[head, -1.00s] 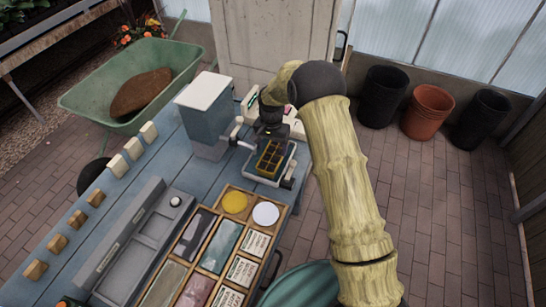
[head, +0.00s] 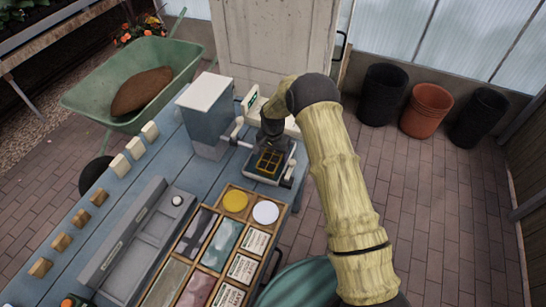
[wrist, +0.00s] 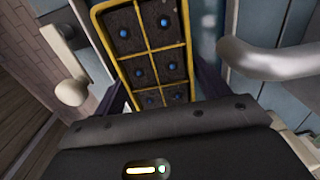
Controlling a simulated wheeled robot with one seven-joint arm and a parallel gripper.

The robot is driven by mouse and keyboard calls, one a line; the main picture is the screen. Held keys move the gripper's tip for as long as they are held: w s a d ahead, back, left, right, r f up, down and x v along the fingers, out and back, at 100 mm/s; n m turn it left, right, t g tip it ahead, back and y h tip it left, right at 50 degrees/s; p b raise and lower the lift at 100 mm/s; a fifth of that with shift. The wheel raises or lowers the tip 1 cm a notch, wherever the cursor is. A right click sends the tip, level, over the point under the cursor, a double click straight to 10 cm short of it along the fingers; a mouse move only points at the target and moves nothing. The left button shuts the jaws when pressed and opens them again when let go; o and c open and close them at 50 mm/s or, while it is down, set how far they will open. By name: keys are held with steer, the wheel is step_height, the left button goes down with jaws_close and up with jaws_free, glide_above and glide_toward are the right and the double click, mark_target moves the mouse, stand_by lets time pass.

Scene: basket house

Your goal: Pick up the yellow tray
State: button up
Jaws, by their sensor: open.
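The yellow tray (head: 268,161) sits in a light-framed holder at the far end of the blue bench. In the wrist view the tray (wrist: 141,50) has yellow dividers and cells of dark soil, each with a blue dot. My gripper (head: 272,136) is right above and behind it in the head view. In the wrist view my gripper (wrist: 160,88) is open, with one dark finger on each side of the tray's near part. I cannot tell whether the fingers touch it. The tray's near end is hidden by my gripper's body.
A grey metal handle (wrist: 270,60) lies close on the right in the wrist view. A blue-grey box with a white top (head: 207,105) stands left of the holder. A wooden organiser (head: 222,245) and a grey trough (head: 135,240) occupy the nearer bench.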

mark_target(273, 153)
steer(key=c, duration=0.9)
steer(key=shift+r, duration=0.1)
step_height(273, 153, up, 18)
steer(key=b, duration=0.3)
stand_by(0.3)
